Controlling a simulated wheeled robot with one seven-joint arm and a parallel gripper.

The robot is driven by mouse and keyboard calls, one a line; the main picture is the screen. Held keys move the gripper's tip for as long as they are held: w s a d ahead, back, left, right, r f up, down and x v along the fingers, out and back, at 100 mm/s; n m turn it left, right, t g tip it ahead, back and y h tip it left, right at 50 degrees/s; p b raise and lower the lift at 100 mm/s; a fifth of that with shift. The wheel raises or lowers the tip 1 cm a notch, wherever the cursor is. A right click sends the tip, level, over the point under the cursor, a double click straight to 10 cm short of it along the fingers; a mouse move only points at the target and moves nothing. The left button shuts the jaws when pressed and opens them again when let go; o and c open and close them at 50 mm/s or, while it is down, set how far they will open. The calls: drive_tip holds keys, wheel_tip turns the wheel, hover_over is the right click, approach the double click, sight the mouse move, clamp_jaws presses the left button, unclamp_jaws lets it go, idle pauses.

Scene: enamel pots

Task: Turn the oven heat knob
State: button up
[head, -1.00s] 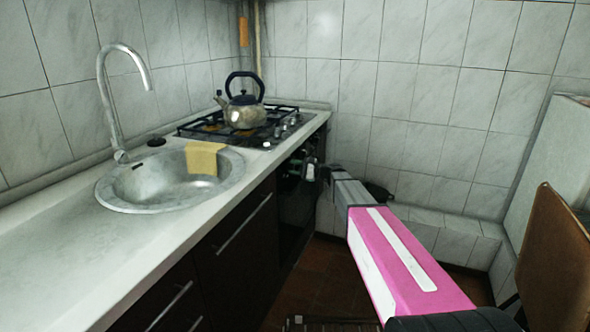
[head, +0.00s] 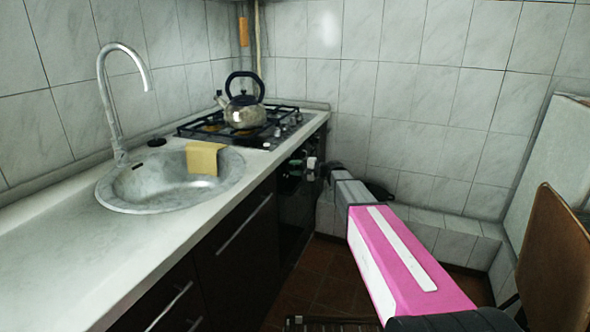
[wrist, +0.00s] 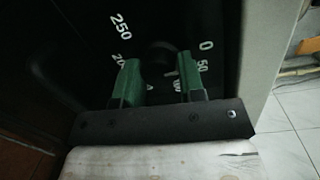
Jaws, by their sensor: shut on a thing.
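The oven heat knob (wrist: 160,57) is dark and hard to tell from the black oven panel in the wrist view. White numbers 250, 0 and 50 are printed around it, with 200 partly hidden. My gripper (wrist: 158,68) has its two green fingers on either side of the knob, shut on it. A short white mark shows between the fingers. In the head view my gripper (head: 296,166) is small and dim at the upper front of the black oven (head: 294,215); the knob itself cannot be made out there.
A gas hob (head: 190,131) with a metal kettle (head: 245,113) is above the oven. The counter (head: 60,238) holds a round sink (head: 120,200) with a yellow cloth (head: 203,158). A brown chair (head: 550,255) stands at the right. Dark floor (head: 330,280) shows below my arm.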

idle(0.5)
drive_tip(key=o, duration=0.9)
drive_tip(key=shift+d, duration=0.1)
drive_tip(key=v, duration=1)
drive_tip(key=shift+s+d, duration=0.2)
drive_tip(key=shift+d, duration=0.1)
